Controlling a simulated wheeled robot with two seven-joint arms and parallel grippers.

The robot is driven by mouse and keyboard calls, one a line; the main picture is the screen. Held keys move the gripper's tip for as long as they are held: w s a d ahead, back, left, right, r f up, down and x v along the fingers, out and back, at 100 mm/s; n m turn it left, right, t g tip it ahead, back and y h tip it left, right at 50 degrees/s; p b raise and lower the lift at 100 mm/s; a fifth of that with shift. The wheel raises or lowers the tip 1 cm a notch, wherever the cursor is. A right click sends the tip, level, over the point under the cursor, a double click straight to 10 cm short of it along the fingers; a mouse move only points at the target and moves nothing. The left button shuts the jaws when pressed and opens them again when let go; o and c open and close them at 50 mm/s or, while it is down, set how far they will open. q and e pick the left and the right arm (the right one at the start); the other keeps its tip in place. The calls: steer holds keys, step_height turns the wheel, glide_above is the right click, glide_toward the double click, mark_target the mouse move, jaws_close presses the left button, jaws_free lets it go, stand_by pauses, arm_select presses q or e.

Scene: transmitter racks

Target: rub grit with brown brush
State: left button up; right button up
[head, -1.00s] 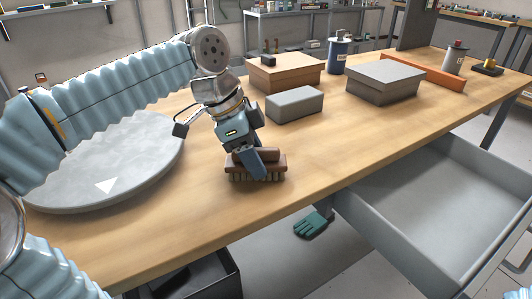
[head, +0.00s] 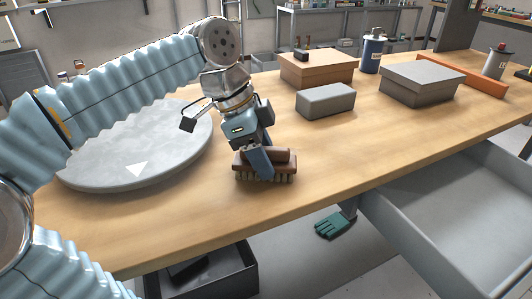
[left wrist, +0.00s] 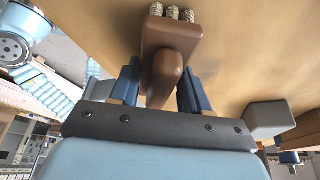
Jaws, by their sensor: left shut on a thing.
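The brown brush (head: 243,167) is a block with a raised grip and pale bristle tufts on its underside. My left gripper (head: 262,166) is shut on its grip and holds it bristles down, low at the wooden tabletop, just right of the grey round disc. I cannot tell whether the bristles touch the wood. In the left wrist view the brush (left wrist: 170,35) sits between the two blue fingers (left wrist: 158,85), with several tufts beyond it. No grit can be made out on the visible wood. My right gripper is not in view.
The grey round disc (head: 95,170) with a white triangle lies left on the table (head: 340,150). Behind the brush are a grey block (head: 325,103), a tan box (head: 317,72) and a grey box (head: 420,88). An open drawer (head: 460,205) juts out front right. A green glove (head: 335,226) lies below.

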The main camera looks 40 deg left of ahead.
arm_select(q)
step_height(320, 180, up, 4)
steer(key=p, duration=0.2)
steer(key=shift+f+p, duration=0.25)
steer(key=shift+p, duration=0.05)
step_height(320, 180, up, 2)
steer(key=shift+r+p, duration=0.15)
steer(key=shift+p, duration=0.4)
steer(key=shift+r, duration=1.5)
